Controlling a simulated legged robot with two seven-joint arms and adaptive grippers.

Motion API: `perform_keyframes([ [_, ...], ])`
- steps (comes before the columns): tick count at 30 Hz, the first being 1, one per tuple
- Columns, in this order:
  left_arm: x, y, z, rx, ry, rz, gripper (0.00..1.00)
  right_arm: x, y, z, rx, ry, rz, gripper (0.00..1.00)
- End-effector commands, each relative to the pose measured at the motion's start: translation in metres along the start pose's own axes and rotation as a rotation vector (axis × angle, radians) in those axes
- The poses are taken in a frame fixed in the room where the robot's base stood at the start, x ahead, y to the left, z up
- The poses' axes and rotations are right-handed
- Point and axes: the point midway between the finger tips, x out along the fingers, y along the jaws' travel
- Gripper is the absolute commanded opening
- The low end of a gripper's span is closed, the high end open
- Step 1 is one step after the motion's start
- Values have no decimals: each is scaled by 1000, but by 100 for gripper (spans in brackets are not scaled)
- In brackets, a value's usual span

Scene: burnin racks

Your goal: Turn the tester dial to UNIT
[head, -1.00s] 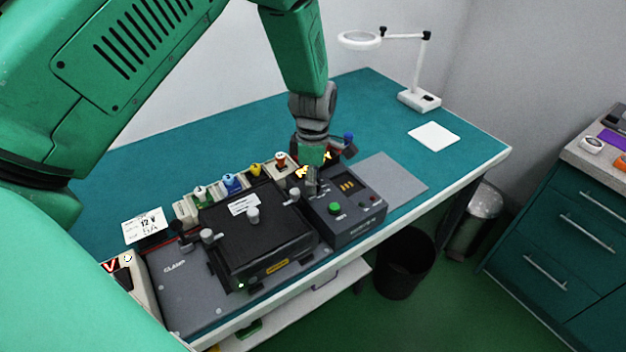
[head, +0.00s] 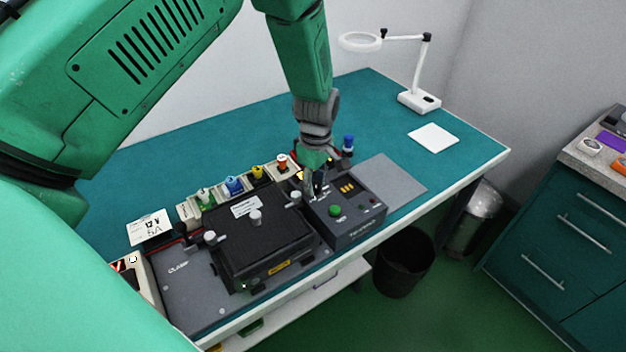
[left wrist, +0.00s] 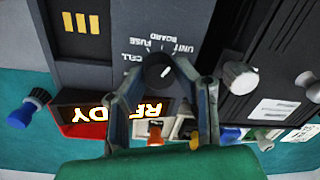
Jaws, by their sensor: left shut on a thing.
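The tester (head: 352,228) is a dark grey box at the front of the bench, with a green button and yellow bars on its top. Its dial (left wrist: 158,73) is a round dark knob with a white mark, ringed by the labels CELL, FUSE, BOARD and UNIT. The white mark sits on the side towards UNIT, but I cannot tell its exact alignment. My left gripper (left wrist: 160,82) is shut on the dial, one finger on each side. My right gripper is not in view.
A black fixture (head: 262,238) with several grey knobs adjoins the tester on the left. Behind them stand several coloured connectors and a lit READY display (left wrist: 100,113). A grey mat (head: 392,174) lies right of the tester. A magnifier lamp (head: 420,100) stands at the back right.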

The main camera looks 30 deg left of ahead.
Motion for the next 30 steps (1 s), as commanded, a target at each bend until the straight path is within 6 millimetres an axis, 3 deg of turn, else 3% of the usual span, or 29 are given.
perform_keyframes([
  [12,-4,6,4,213,7,15,0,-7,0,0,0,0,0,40],
  [29,-4,6,3,246,10,15,0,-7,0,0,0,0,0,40],
  [30,-4,6,3,246,10,14,33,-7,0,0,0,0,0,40],
])
